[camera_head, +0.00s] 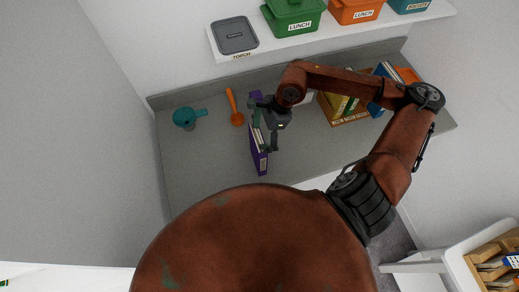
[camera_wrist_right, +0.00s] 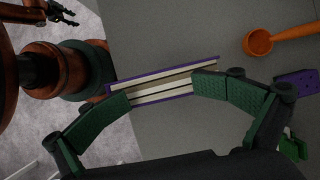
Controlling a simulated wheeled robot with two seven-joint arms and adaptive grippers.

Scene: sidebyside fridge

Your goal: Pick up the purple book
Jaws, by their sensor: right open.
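The purple book (camera_head: 259,160) stands on the grey counter, its white pages edged by purple covers. My right gripper (camera_head: 270,137) is at the book's upper part, covering some of it. In the right wrist view the book (camera_wrist_right: 163,83) lies across the space between the two green finger pads of my open right gripper (camera_wrist_right: 160,93). I cannot tell whether either pad touches it. A dark gripper, seemingly my left (camera_wrist_right: 64,13), shows small at the top left of the wrist view; its opening is unclear.
An orange ladle (camera_head: 235,108) and a teal pot-like item (camera_head: 186,117) lie left of the book. Another purple piece (camera_wrist_right: 297,83) is beyond the right finger. A wooden book box (camera_head: 347,119) stands right. A shelf (camera_head: 300,37) with lunch boxes is above. The counter's left front is clear.

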